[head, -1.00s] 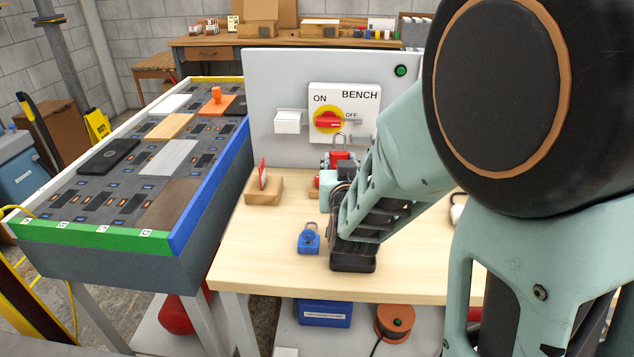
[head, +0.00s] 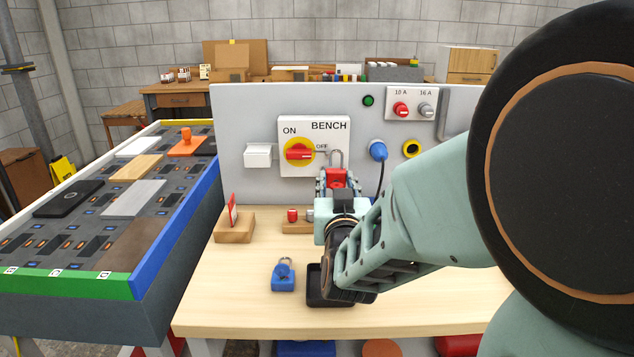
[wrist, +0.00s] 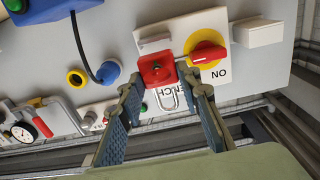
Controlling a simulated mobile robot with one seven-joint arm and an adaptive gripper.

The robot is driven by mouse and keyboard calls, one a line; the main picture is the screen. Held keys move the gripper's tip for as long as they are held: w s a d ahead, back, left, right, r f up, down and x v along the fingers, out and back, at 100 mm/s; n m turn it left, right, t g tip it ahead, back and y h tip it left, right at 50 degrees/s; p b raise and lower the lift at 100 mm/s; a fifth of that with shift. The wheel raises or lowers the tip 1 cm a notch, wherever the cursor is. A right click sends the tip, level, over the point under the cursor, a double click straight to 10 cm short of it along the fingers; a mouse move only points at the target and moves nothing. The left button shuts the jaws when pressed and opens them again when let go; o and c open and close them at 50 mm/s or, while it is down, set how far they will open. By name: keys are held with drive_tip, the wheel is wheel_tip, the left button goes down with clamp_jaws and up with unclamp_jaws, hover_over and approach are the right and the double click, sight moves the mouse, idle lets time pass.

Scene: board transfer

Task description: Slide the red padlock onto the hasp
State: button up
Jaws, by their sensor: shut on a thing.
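The red padlock (head: 336,179) is held upright in my gripper (head: 336,184), with its grey shackle upward in front of the lower right of the BENCH switch plate (head: 328,137). In the wrist view, which is turned over, the padlock (wrist: 157,70) sits between the fingertips of my gripper (wrist: 158,82). A small grey piece, perhaps the hasp, reaches right from the handle near the shackle. I cannot tell whether they touch.
A blue padlock (head: 283,276) and a black tray (head: 316,286) are on the wooden bench (head: 225,300). A wooden block with a red card (head: 234,227) stands left. A blue plug (head: 378,150) with a cable is on the panel, right of the switch.

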sight(336, 176)
drive_tip(key=shift+w+d+b, duration=0.15)
drive_tip(key=shift+w+b, duration=0.2)
drive_tip(key=shift+w, duration=1.05)
drive_tip(key=shift+w+d+b, duration=0.1)
drive_tip(key=shift+w+b, duration=0.25)
drive_tip(key=shift+w, duration=1)
drive_tip(key=shift+b, duration=0.85)
drive_tip(key=shift+w+d+b, duration=0.1)
drive_tip(key=shift+w+b, duration=0.35)
drive_tip(key=shift+w, duration=0.75)
drive_tip(key=o, duration=1.2)
drive_tip(key=shift+o, duration=0.2)
drive_tip(key=shift+s, duration=0.1)
drive_tip(key=shift+s+a, duration=0.2)
drive_tip(key=shift+s, duration=1.65)
drive_tip(key=shift+s+a, duration=0.15)
drive_tip(key=shift+s, duration=1.7)
